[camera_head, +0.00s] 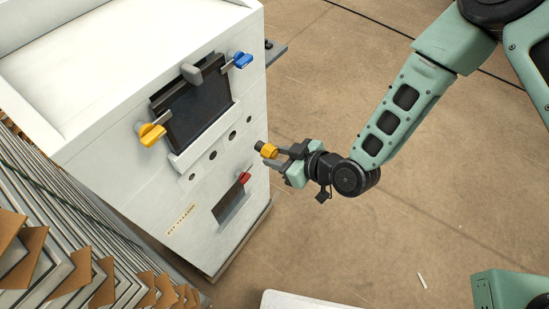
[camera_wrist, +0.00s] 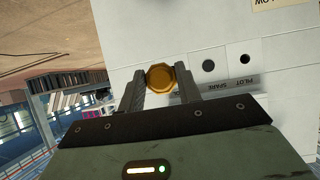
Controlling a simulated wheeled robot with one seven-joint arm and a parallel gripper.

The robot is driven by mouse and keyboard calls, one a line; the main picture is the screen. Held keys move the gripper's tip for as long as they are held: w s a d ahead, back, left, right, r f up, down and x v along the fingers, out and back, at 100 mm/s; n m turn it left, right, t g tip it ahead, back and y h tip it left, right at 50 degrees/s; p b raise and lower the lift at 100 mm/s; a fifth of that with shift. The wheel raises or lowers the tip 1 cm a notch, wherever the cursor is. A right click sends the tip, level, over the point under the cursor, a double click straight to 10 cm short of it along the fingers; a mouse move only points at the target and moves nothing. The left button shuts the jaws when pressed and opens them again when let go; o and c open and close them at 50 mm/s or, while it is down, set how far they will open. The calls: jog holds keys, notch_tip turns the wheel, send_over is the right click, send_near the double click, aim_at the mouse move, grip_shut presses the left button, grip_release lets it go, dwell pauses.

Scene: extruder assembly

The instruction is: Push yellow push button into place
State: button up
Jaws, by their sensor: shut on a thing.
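The yellow push button (camera_head: 268,151) is held between the fingers of my gripper (camera_head: 279,152), with its dark end pointing at the white machine. In the head view it is in front of the machine's right part, and a gap seems to show between them. The wrist view shows the yellow button (camera_wrist: 160,78) face-on between the two fingers of my gripper (camera_wrist: 159,84). The white machine (camera_head: 130,195) has a row of dark round holes (camera_head: 212,155). In the wrist view, two holes show to the right of the button, by labels reading SPARE and PILOT (camera_wrist: 230,84). Any hole behind the button is hidden.
The machine's front also carries a yellow handle (camera_head: 151,134), a blue handle (camera_head: 242,60), a grey handle (camera_head: 192,73) and a red handle (camera_head: 244,178). Stacked brown-edged parts (camera_head: 90,270) stand at the lower left. The floor (camera_head: 330,240) right of the machine is mostly clear.

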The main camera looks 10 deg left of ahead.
aim_at(262, 149)
jog(key=shift+s+a, duration=0.45)
jog(key=shift+w+a+b, duration=0.3)
jog(key=shift+w+a, duration=0.05)
jog(key=shift+a, duration=0.5)
jog(key=shift+w+a+b, duration=0.3)
jog(key=shift+w+a, duration=0.1)
jog(key=shift+a, duration=0.5)
jog(key=shift+w+a+b, duration=0.3)
jog(key=shift+w+a, duration=0.05)
jog(key=shift+a, duration=0.5)
jog(key=shift+w+a+b, duration=0.3)
jog(key=shift+a, duration=0.4)
jog(key=shift+w+a+b, duration=0.3)
jog(key=shift+a, duration=0.4)
jog(key=o, duration=1)
jog(key=shift+o, duration=0.2)
jog(key=b+v, duration=0.2)
jog(key=v, duration=1.5)
jog(key=shift+d, duration=0.25)
